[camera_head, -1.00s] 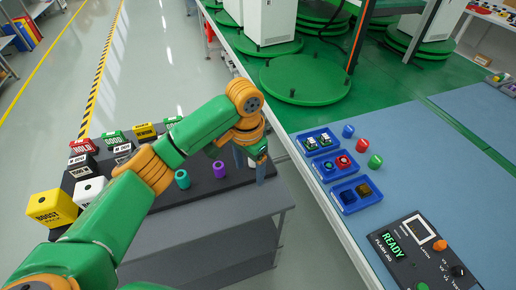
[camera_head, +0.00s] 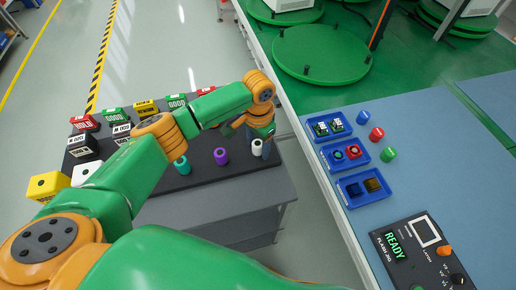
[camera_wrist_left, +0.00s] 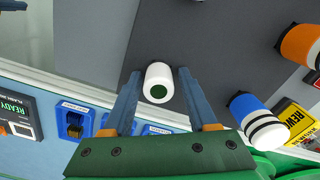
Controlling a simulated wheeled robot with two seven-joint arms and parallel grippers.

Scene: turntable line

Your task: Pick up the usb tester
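My left gripper (camera_head: 262,145) is over the right end of the dark bench. In the left wrist view, its two fingers (camera_wrist_left: 157,85) are apart, with a white cylinder (camera_wrist_left: 159,82) with a dark green round end between their tips. I cannot tell whether either finger touches it. The white cylinder (camera_head: 257,148) stands on the bench in the head view. No label marks any thing as the usb tester, and I cannot tell which it is. My right gripper is not in view.
Purple (camera_head: 221,156) and teal (camera_head: 181,165) cylinders stand left of the white one. Labelled blocks (camera_head: 82,148) fill the bench's left. On the blue table, blue trays (camera_head: 345,150) hold small parts, beside blue, red and green cylinders (camera_head: 388,155) and a READY jig (camera_head: 415,250).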

